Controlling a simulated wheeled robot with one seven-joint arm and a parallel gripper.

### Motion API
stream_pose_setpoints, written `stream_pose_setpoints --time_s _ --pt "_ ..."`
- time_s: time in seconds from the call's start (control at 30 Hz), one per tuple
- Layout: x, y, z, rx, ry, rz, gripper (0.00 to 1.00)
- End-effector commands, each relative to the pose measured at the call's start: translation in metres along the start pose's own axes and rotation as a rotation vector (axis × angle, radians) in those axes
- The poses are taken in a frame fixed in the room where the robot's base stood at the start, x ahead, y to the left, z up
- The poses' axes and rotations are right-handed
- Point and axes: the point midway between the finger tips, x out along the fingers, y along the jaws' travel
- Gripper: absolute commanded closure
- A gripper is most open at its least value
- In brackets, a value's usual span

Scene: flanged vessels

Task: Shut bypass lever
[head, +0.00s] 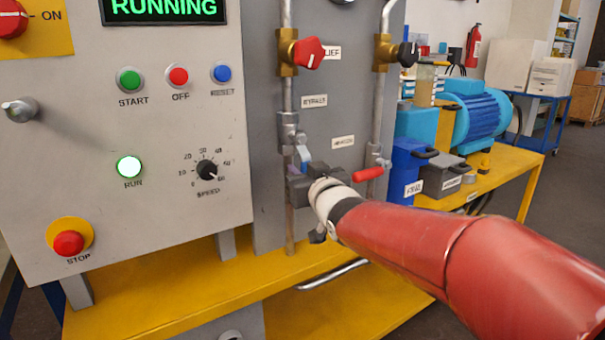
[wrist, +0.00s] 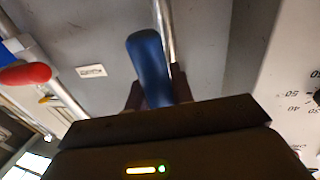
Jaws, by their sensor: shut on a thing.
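The blue bypass lever (head: 303,154) hangs from its valve on the left vertical pipe (head: 287,85), below the BYPASS label (head: 314,101). My gripper (head: 297,178) is at the lower part of this lever and hides its end in the head view. In the wrist view the blue lever (wrist: 148,58) stands between the two dark fingers of my gripper (wrist: 156,92), which are shut on it. The pipe (wrist: 164,28) shows just behind the lever there. The exact angle of the lever to the pipe is hard to tell.
A red-handled lever (head: 368,174) is on the pipe to the right, close to my wrist; it also shows in the wrist view (wrist: 25,75). The control panel (head: 120,210) with its speed knob (head: 207,169) stands to the left. A yellow bench (head: 190,290) lies below.

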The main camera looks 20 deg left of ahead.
Motion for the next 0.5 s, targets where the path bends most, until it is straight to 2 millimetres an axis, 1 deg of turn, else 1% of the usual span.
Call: stream_pose_setpoints --time_s 0.03,0.27,0.5 --pt "0.000 0.001 0.003 -0.017 0.004 0.001 1.00" --pt "0.002 0.009 0.004 -0.150 0.031 0.001 1.00" --pt "0.004 0.022 -0.002 -0.363 0.073 0.002 1.00"
